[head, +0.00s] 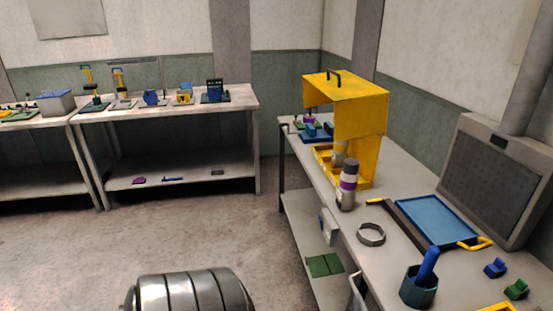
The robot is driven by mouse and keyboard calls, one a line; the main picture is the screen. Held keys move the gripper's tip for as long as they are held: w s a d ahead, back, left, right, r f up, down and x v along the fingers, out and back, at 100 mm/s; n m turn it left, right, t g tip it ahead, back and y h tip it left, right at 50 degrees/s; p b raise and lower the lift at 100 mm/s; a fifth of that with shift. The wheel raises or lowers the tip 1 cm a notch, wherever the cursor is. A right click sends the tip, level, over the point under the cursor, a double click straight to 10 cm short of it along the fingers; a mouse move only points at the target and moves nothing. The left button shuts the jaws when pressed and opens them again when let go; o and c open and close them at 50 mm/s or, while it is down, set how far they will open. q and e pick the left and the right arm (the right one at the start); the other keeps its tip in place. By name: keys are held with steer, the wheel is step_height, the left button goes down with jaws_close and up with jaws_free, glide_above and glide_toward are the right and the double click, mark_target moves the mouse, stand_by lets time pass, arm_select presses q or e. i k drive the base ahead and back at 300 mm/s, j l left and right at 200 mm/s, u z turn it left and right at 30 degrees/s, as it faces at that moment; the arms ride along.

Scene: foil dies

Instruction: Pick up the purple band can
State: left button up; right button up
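Neither of my grippers shows in the head view.
A metal ring (371,235) lies close in front of the can. A blue tray (438,221) and a dark teal cup (418,290) holding a blue tool are to its right. Another bench (165,116) with several small devices stands at the back left. Open floor lies between.

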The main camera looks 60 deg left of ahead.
mark_target(347, 191)
steer(key=u, duration=1.55)
steer(key=i+j, duration=0.2)
steer(key=j, duration=0.15)
steer(key=z, duration=0.05)
